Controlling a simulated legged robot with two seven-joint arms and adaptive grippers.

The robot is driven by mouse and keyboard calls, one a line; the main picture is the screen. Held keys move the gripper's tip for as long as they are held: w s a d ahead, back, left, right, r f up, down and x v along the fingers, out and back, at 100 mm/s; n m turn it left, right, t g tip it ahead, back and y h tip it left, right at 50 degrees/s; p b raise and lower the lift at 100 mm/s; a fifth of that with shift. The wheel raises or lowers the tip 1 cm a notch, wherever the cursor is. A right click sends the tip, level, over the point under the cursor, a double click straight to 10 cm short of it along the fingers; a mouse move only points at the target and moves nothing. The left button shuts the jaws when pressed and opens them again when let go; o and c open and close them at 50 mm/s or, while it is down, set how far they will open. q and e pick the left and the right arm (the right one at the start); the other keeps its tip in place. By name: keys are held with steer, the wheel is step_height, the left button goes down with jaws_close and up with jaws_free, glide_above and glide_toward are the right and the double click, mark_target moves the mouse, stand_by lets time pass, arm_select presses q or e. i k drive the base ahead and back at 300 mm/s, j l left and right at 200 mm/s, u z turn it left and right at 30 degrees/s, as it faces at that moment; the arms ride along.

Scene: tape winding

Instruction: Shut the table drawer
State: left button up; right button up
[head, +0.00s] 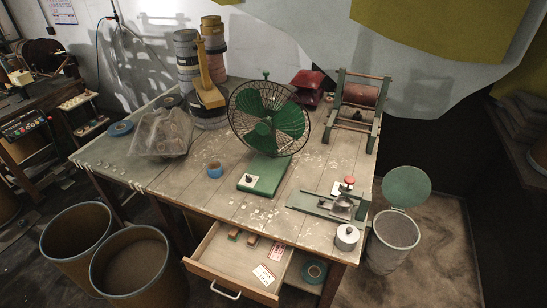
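The table drawer (222,267) is pulled open at the front of the wooden table (220,196). It has a white handle (226,290) on its front panel. Neither of my grippers shows in the head view.
On the table stand a green fan (265,178), tape rolls (215,170), a plastic bag (162,133), a winding frame (358,105) and a metal pot (346,237). Two round bins (130,270) stand left of the drawer. A lidded bin (391,245) stands right of the table.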

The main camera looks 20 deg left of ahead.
mark_target(230, 264)
steer(key=j+u, duration=0.25)
steer(key=u, duration=0.15)
steer(key=j+u, duration=0.2)
steer(key=u, duration=0.2)
